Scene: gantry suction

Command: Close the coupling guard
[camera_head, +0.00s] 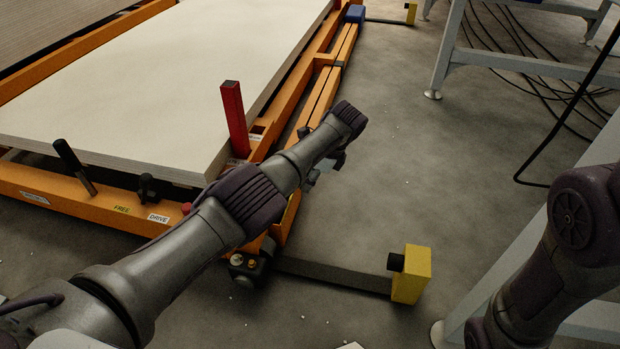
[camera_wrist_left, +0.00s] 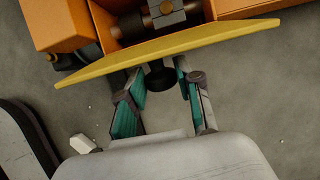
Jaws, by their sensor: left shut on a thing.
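The coupling guard (camera_wrist_left: 200,42) is a yellow plate crossing the left wrist view, tilted up to the right. A black knob (camera_wrist_left: 160,79) sticks out from its near side. My left gripper (camera_wrist_left: 162,75), with teal finger pads, has its fingers on either side of this knob and is shut on it. Beyond the plate, an orange housing (camera_wrist_left: 105,18) stands open, with a dark shaft and metal coupling (camera_wrist_left: 166,12) showing inside. In the head view my left arm hides most of the guard and its knob. My right gripper is out of view; only part of my right arm shows.
An orange frame (camera_head: 95,213) carries a large pale slab (camera_head: 150,85), with a red post (camera_head: 234,118) at its corner. A yellow block (camera_head: 411,275) stands on the floor at front right. Grey table legs and loose black cables (camera_head: 540,75) are at right.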

